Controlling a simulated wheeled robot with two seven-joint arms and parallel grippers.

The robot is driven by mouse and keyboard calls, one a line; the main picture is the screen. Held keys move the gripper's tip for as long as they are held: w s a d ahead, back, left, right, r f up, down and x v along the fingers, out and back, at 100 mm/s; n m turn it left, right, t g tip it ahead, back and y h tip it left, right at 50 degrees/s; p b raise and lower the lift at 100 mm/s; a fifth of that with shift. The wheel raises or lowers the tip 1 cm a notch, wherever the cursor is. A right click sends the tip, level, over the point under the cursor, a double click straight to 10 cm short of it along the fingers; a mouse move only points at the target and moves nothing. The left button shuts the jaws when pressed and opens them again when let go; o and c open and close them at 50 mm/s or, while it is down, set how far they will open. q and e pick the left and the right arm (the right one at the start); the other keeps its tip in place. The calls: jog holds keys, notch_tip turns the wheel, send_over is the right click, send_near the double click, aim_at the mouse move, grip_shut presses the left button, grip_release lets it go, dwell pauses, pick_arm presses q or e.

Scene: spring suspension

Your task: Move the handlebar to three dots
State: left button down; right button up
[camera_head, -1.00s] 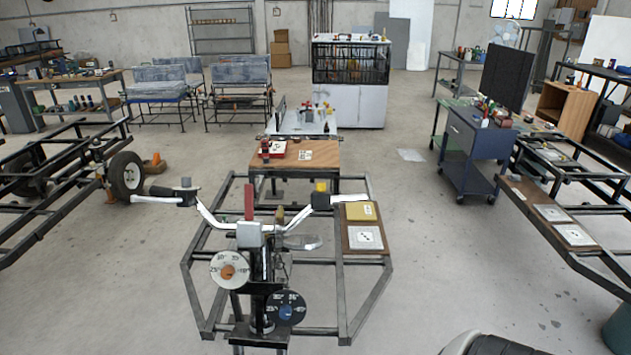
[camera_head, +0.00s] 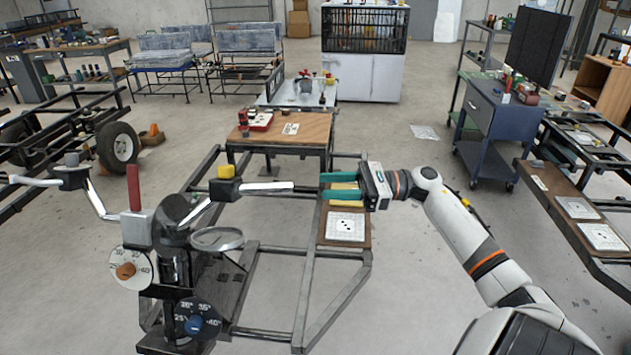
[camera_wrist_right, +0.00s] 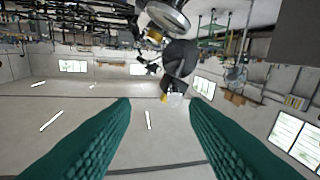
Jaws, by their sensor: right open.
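The handlebar (camera_head: 265,187) has pale metal bars and dark clamps. It sits on a dark stand, its right bar pointing right and its left bar reaching the picture's left edge. My right gripper (camera_head: 322,187) has green fingers pointing left. It is open and empty, just right of the bar's end. In the right wrist view, the handlebar's dark part and pale end (camera_wrist_right: 175,99) show beyond the spread fingers (camera_wrist_right: 160,105). A white card with dots (camera_head: 345,226), apparently three, lies on a brown board below my right gripper. My left gripper is not in view.
A wooden table (camera_head: 285,130) stands behind. Another dotted card (camera_head: 602,237) lies at right.

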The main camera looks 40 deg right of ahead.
jog(key=r+n+g, duration=0.2)
jog(key=n, duration=0.1)
jog(key=p, duration=0.2)
send_near(274, 192)
jog(key=shift+w+a+r, duration=0.2)
jog(key=shift+w+a, duration=0.85)
jog(key=shift+w, duration=0.05)
jog(key=p+x, duration=0.3)
jog(key=x, duration=0.4)
jog(key=shift+w+d+f, duration=0.15)
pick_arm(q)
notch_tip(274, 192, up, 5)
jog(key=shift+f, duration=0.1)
pick_arm(e)
jog(key=shift+f, duration=0.15)
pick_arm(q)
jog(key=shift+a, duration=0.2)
pick_arm(e)
jog(key=shift+c, duration=0.3)
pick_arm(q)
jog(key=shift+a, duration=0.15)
pick_arm(e)
grip_shut()
